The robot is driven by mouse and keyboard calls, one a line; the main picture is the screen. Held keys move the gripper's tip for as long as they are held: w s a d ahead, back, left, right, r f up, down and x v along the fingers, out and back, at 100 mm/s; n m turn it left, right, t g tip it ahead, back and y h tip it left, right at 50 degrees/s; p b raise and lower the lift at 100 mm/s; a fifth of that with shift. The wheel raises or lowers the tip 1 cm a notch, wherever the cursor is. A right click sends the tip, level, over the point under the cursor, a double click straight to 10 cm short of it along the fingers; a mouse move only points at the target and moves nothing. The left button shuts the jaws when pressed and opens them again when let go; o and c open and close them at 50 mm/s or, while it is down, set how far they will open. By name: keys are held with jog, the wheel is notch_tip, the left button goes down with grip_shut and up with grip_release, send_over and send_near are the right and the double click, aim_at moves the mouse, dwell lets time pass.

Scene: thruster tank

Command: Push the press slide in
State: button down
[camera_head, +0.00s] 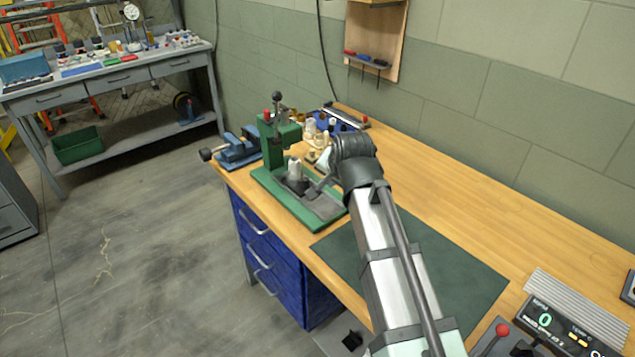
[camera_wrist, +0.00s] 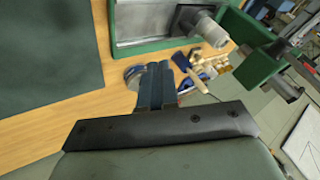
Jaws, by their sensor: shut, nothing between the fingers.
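A green press (camera_head: 271,145) stands near the table's far left corner, with a black-knobbed lever on top. Its base carries a grey metal slide (camera_head: 323,204), also seen in the wrist view (camera_wrist: 143,24), with a pale cylindrical part (camera_head: 295,168) at its inner end. The cylinder shows in the wrist view too (camera_wrist: 212,32). My gripper (camera_wrist: 157,72) is shut and empty, with its blue fingers beside the press base over the wooden table. In the head view my wrist hides most of the gripper. I cannot tell whether the fingers touch anything.
A blue vise (camera_head: 238,150) stands left of the press. Small bottles and brass parts (camera_head: 318,128) stand behind it. A dark green mat (camera_head: 440,262) lies to the right, with a control box (camera_head: 545,322) at the near right. The table's back right is clear.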

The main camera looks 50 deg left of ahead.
aim_at(304, 178)
jog(key=x, duration=0.9)
jog(key=shift+w+a+f, duration=0.15)
jog(key=shift+a, duration=0.05)
jog(key=shift+s+a+f, duration=0.1)
jog(key=shift+a, duration=0.45)
jog(key=shift+s+a+f, duration=0.1)
jog(key=shift+a, duration=0.5)
jog(key=shift+s+a, duration=0.25)
jog(key=shift+a, duration=0.6)
jog(key=shift+a+r, duration=0.1)
jog(key=shift+a, duration=2.2)
